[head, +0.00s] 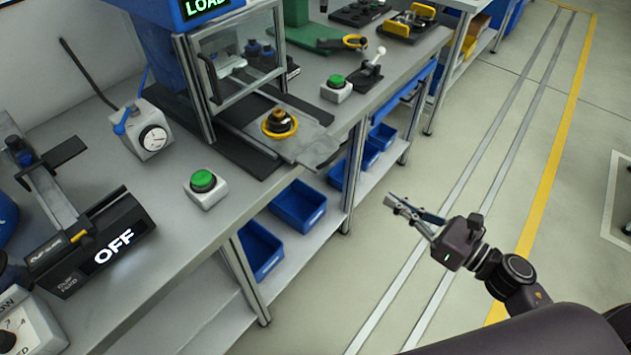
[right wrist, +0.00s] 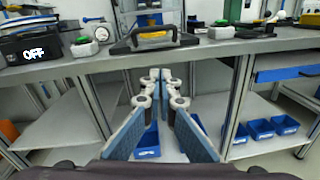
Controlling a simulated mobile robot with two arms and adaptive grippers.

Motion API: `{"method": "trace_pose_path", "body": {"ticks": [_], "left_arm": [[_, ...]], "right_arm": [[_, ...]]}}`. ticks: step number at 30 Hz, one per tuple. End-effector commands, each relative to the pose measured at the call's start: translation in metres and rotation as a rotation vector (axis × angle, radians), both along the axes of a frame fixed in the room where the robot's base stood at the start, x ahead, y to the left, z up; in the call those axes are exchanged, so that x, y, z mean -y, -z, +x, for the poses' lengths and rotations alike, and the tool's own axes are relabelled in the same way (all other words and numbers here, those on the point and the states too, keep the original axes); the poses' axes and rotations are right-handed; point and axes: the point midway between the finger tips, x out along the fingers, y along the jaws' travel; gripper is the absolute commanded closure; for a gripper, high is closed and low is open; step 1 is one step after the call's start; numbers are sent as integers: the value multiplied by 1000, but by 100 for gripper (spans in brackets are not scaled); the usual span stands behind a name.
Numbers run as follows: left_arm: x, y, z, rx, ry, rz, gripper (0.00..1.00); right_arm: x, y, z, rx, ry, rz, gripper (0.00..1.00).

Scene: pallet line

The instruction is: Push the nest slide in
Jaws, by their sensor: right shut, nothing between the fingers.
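The nest slide (head: 287,148) is a grey plate sticking out of the press opening over the bench's front edge. A yellow ring with a dark and brass part (head: 280,123) sits on it. In the right wrist view the slide (right wrist: 122,47) shows front-on with its dark handle, above and beyond the fingers. My right gripper (head: 393,203) is shut and empty, out over the aisle in front of the bench, apart from the slide. Its closed fingers fill the middle of the right wrist view (right wrist: 160,82). My left gripper is not in view.
A raised clear guard (head: 236,55) fronts the press. Green buttons (head: 204,187) (head: 337,82) stand on both sides of the slide, with a small lever (head: 369,70) at right. Blue bins (head: 298,206) sit on the shelf below. The floor aisle is clear.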

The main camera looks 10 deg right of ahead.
Motion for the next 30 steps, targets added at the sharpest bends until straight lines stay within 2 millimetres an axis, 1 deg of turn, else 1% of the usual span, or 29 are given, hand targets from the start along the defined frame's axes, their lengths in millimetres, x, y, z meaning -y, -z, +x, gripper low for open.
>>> {"method": "trace_pose_path", "body": {"ticks": [1,3,5,8,11,24,30], "left_arm": [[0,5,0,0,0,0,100],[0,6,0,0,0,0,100],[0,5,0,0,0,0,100],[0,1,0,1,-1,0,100],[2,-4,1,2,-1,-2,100],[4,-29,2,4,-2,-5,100],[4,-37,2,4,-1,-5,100]], "right_arm": [[-7,-7,-3,47,-33,-55,100],[-13,-15,-7,89,-63,-104,100],[-17,-19,-6,106,-74,-124,100],[-22,-21,-1,111,-78,-126,100],[-31,-22,11,112,-77,-125,100],[-81,-23,77,109,-73,-122,100],[-96,-21,96,107,-72,-121,100]]}}
